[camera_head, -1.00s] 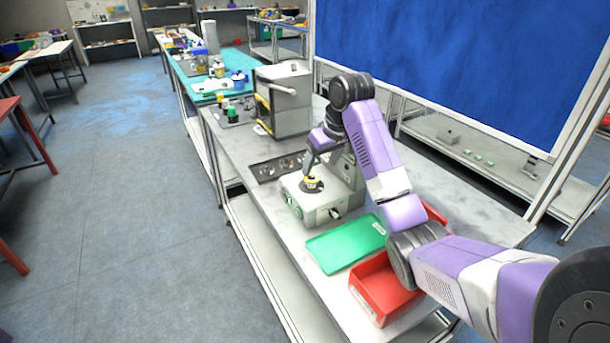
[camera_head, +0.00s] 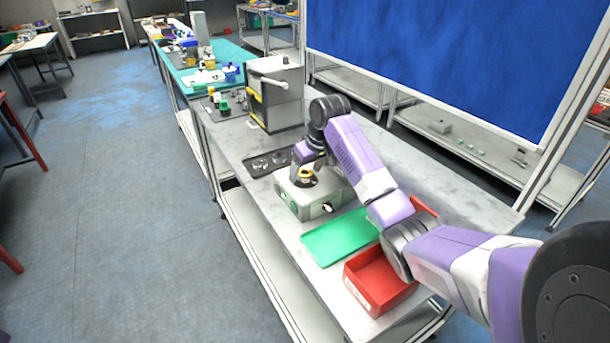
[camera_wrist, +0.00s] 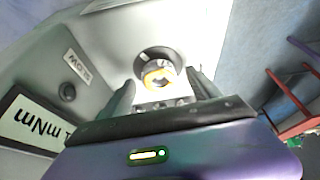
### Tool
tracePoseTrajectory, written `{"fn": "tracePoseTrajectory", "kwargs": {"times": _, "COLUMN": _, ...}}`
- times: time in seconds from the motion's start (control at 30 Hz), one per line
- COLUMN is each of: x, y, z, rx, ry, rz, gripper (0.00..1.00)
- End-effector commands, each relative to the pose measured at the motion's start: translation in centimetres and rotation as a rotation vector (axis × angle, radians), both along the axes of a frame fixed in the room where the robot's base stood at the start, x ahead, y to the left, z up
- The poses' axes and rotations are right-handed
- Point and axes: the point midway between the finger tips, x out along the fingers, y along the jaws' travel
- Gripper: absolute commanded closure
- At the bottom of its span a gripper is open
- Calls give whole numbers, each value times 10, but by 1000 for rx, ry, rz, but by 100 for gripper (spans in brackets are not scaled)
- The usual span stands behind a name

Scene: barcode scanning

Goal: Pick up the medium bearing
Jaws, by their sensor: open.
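A black tray (camera_head: 252,168) with several silver ring-shaped parts lies on the grey bench, behind the grey-green machine (camera_head: 318,204). I cannot tell which, if any, is the medium bearing. A yellow-topped round part (camera_head: 306,173) sits on a dark disc on top of the machine. My gripper (camera_head: 314,166) is low over the machine, close to this part; the arm partly hides its fingers. In the wrist view, my gripper (camera_wrist: 160,80) is open. The yellow-ringed part (camera_wrist: 158,75) shows between its fingertips; contact is not clear.
A green tray (camera_head: 335,238) and a red bin (camera_head: 368,290) stand at the near end of the bench. A grey box-shaped machine (camera_head: 280,100) stands beyond the black tray. A blue board (camera_head: 440,60) rises behind the bench on the right.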

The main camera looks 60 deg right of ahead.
Motion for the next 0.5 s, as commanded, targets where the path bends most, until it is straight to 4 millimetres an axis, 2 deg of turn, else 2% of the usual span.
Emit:
{"fn": "tracePoseTrajectory", "kwargs": {"times": 0.03, "x": 0, "y": 0, "z": 0, "rx": 0, "ry": 0, "rz": 0, "gripper": 30}}
{"fn": "tracePoseTrajectory", "kwargs": {"times": 0.3, "x": 0, "y": 0, "z": 0, "rx": 0, "ry": 0, "rz": 0, "gripper": 83}}
{"fn": "tracePoseTrajectory", "kwargs": {"times": 0.4, "x": 0, "y": 0, "z": 0, "rx": 0, "ry": 0, "rz": 0, "gripper": 100}}
{"fn": "tracePoseTrajectory", "kwargs": {"times": 0.5, "x": 0, "y": 0, "z": 1, "rx": -1, "ry": -2, "rz": 0, "gripper": 100}}
